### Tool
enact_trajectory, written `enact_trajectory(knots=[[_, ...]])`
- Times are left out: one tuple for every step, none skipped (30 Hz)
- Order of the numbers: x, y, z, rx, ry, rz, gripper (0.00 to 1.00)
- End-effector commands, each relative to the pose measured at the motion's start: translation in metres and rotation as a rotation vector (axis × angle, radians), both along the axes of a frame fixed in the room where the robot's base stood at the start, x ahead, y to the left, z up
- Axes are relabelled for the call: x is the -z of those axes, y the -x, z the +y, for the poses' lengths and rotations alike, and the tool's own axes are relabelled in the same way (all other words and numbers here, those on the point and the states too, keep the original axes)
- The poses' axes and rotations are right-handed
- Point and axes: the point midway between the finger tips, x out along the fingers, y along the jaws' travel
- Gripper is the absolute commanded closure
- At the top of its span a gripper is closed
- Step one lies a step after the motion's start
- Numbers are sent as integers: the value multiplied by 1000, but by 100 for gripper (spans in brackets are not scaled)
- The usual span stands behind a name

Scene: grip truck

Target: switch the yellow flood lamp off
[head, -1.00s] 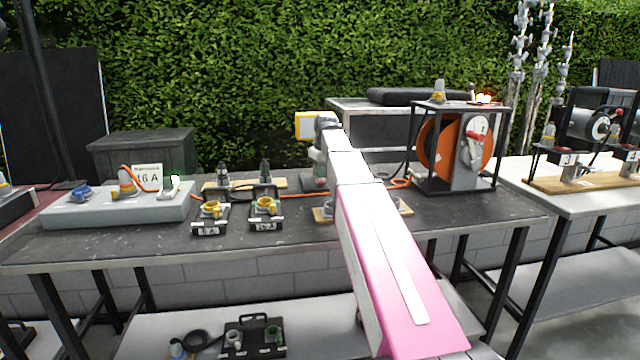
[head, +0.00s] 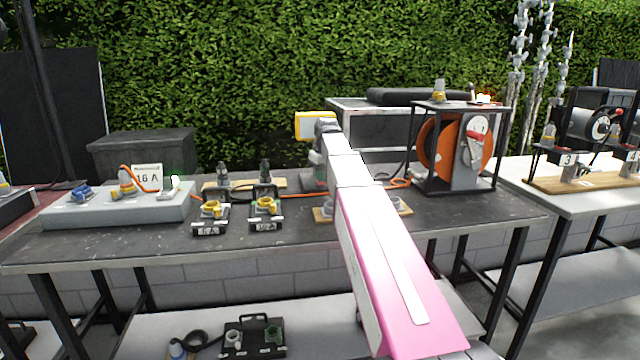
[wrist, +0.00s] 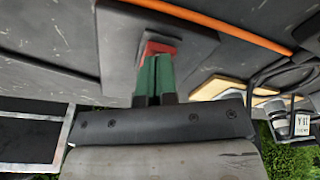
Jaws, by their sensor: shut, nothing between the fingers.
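The yellow flood lamp (head: 308,125) shows at the back of the middle table in the head view, beside the far end of my arm, which hides part of it. Whether it is lit is hard to tell. In the wrist view my gripper (wrist: 157,58) is shut and empty, its green fingers together. Their tips are at a small red part (wrist: 161,47) on a dark grey block (wrist: 190,45). They look touching or very close; I cannot tell if the red part is pressed. In the head view my arm mostly hides this spot.
An orange cable (wrist: 220,28) runs past the block. Two black socket boxes (head: 265,210) stand left of my arm, and a grey board (head: 75,212) farther left. A caged orange reel (head: 435,146) stands at right. The table front (head: 130,240) is mostly clear.

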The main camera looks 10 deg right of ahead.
Motion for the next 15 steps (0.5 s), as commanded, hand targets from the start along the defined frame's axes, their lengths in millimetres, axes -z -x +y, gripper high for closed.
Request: enact_trajectory(knots=[[1,0,0,0,0,0,100],[1,0,0,0,0,0,100],[2,0,0,0,0,0,100],[2,0,0,0,0,0,100],[3,0,0,0,0,0,100],[3,0,0,0,0,0,100],[3,0,0,0,0,0,100],[4,0,0,0,0,0,100],[4,0,0,0,0,0,100],[5,0,0,0,0,0,100],[5,0,0,0,0,0,100],[6,0,0,0,0,0,100],[6,0,0,0,0,0,100],[6,0,0,0,0,0,100],[6,0,0,0,0,0,100]])
